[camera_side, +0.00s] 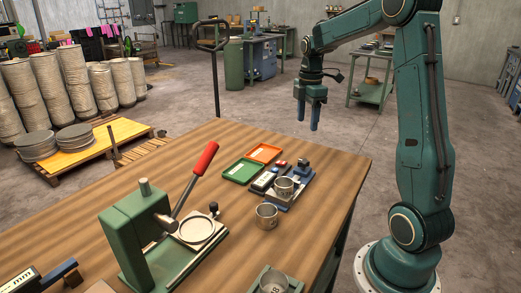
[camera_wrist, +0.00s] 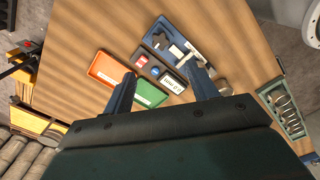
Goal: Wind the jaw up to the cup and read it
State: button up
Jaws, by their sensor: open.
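My gripper (camera_side: 308,127) is open and empty, raised beyond the table's far right edge in the side view. Its two fingers also show spread in the wrist view (camera_wrist: 163,73), with the table below. The gauge (camera_side: 268,179) lies on the table, with a blue jaw block (camera_side: 303,167) at its far end. In the wrist view, the gauge (camera_wrist: 160,43) shows a display, too small to read surely, and red and blue buttons. A metal cup (camera_side: 284,187) appears on the gauge's plate; whether the jaw touches it I cannot tell. My right finger hides part of this area in the wrist view.
A second metal cup (camera_side: 266,216) stands in front of the gauge. A green tray (camera_wrist: 296,123) holds cups. Orange (camera_side: 265,152) and green (camera_side: 243,171) trays lie left of the gauge. A green press (camera_side: 134,238) with a red handle stands front left. The air around my gripper is clear.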

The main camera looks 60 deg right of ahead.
aim_at(303, 161)
notch_tip(303, 161, down, 14)
jog(key=shift+r, duration=0.1)
dwell(0.8)
jog(key=shift+c, duration=0.5)
jog(key=c, duration=0.9)
